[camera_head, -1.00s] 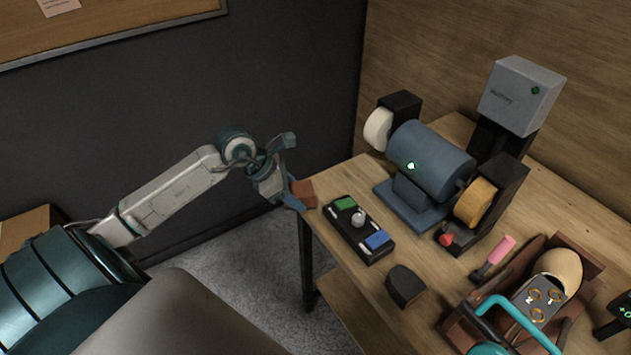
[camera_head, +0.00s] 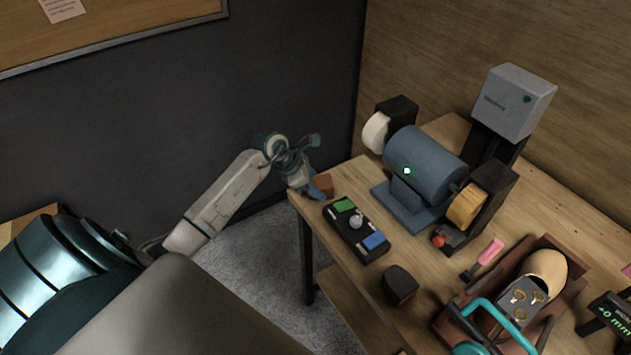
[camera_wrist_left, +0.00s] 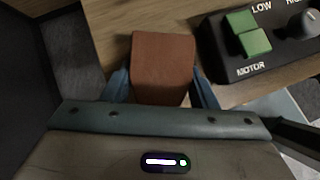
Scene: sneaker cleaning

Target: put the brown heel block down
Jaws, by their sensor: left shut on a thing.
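The brown heel block (camera_head: 324,184) is between the fingers of my left gripper (camera_head: 316,190), at the left corner of the wooden bench. In the left wrist view the brown block (camera_wrist_left: 162,62) fills the space between the two blue fingers of the left gripper (camera_wrist_left: 162,88), which is shut on it. The bench top shows behind and around the block. I cannot tell whether the block touches the bench or hangs just above it. My right gripper is not in view.
A black control box (camera_head: 357,231) with green and blue buttons stands close right of the block. A blue grinder (camera_head: 425,165) is behind it. A dark heel-shaped block (camera_head: 400,286) lies near the front edge. A brown holder with a teal clamp (camera_head: 500,318) is further right.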

